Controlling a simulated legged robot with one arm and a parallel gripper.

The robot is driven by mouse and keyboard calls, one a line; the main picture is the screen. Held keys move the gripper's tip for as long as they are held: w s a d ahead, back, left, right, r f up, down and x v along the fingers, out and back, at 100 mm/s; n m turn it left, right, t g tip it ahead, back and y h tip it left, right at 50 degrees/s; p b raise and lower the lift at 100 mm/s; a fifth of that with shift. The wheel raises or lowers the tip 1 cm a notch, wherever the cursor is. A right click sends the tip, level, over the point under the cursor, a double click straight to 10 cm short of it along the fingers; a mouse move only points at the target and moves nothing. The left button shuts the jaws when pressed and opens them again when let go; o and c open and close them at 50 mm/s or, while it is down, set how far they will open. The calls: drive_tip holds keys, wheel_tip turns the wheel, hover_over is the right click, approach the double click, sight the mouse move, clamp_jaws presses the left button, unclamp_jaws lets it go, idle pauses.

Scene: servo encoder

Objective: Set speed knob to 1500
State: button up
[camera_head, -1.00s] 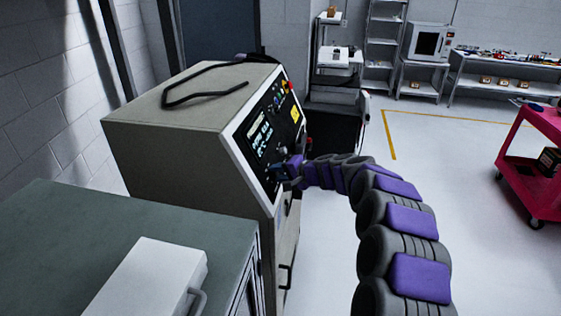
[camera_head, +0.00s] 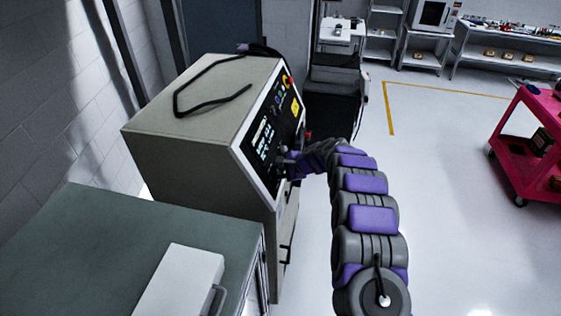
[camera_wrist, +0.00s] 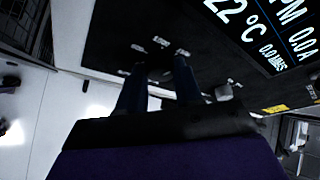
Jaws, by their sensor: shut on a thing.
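The control panel (camera_head: 272,135) is on the sloped front of a beige cabinet, with a lit display (camera_head: 262,142). My gripper (camera_head: 287,162) is at the panel, just below and right of the display. In the wrist view my gripper's two dark fingers (camera_wrist: 158,74) reach to the black panel face (camera_wrist: 115,35), with a gap between them. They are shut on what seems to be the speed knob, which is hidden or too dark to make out. The display (camera_wrist: 265,30) shows large white digits at the upper right; the speed value is cut off.
A grey knob-like part (camera_wrist: 226,92) sits right of my fingers. A red button (camera_head: 289,82) and yellow label (camera_head: 295,107) are higher on the panel. A green-topped bench (camera_head: 110,245) with a white case (camera_head: 180,285) stands in front left. A red cart (camera_head: 520,150) is at right; the floor between is clear.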

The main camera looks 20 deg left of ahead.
drive_tip(key=shift+w+m+g+p, duration=0.1)
drive_tip(key=shift+m+g+p, duration=0.3)
drive_tip(key=shift+m+p, duration=0.85)
drive_tip(key=shift+n+h+p, duration=0.25)
drive_tip(key=shift+h+p, duration=0.05)
drive_tip(key=shift+p, duration=0.15)
drive_tip(key=shift+f, duration=0.15)
